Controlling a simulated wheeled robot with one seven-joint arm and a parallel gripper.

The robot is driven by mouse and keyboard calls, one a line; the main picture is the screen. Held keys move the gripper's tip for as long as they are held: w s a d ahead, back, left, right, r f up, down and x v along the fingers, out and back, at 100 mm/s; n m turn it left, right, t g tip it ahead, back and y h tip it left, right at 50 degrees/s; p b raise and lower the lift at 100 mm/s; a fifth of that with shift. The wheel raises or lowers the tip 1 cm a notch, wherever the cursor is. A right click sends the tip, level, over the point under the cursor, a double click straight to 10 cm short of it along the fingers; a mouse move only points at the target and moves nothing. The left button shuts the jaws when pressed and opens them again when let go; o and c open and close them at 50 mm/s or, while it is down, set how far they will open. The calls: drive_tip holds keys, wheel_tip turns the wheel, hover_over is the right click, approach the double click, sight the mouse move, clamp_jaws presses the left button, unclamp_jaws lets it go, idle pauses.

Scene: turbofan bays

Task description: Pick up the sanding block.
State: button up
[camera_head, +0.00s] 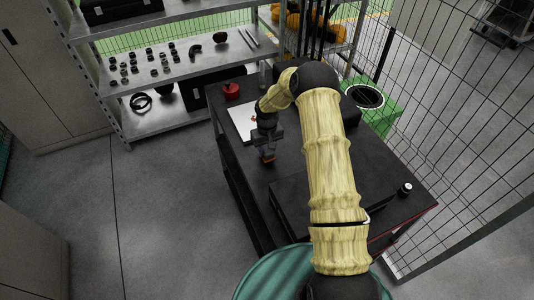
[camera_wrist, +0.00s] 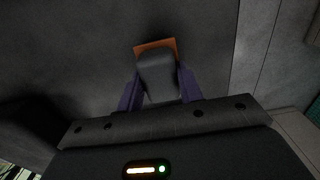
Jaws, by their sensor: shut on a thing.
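The sanding block shows in the wrist view as a dark grey rounded body (camera_wrist: 157,74) with an orange-brown base edge along its far side. My gripper (camera_wrist: 160,88) is shut on it, with one purple-grey finger at each side of the grey body. In the head view my gripper (camera_head: 267,153) points down over the black workbench top (camera_head: 290,165), near its left edge. Only a small orange-brown bit of the sanding block (camera_head: 268,159) shows there below the fingers. I cannot tell whether the block touches the bench top.
A white sheet (camera_head: 240,120) and a red object (camera_head: 232,91) lie at the bench's far end. A raised black slab or case (camera_head: 300,208) and a small white-topped knob (camera_head: 405,188) are nearer. A green bin (camera_head: 378,112) and wire fence (camera_head: 450,130) stand right, metal shelves (camera_head: 180,70) behind.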

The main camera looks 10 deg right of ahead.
wheel_tip(320, 180, up, 8)
drive_tip(key=b, duration=0.2)
drive_tip(key=shift+f+b, duration=0.1)
drive_tip(key=shift+b, duration=0.25)
